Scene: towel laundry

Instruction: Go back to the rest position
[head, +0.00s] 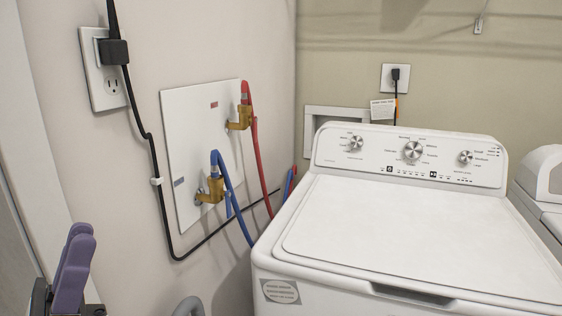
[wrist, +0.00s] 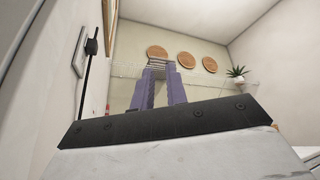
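My gripper (head: 73,268) shows at the lower left of the head view, with its purple fingers pointing up beside the left wall. In the wrist view, my gripper (wrist: 160,82) has its two purple fingers apart, with an empty gap between them. It touches nothing that I can see. The white washing machine (head: 420,235) stands to the right in the head view with its lid closed, well apart from my gripper. Most of my arm is hidden from the head view.
The left wall carries an outlet (head: 104,75) with a black cord, and a valve panel (head: 190,130) with red and blue hoses. Another white machine (head: 545,185) is at the right edge. Round woven discs (wrist: 190,59) and a plant (wrist: 237,73) are high up in the wrist view.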

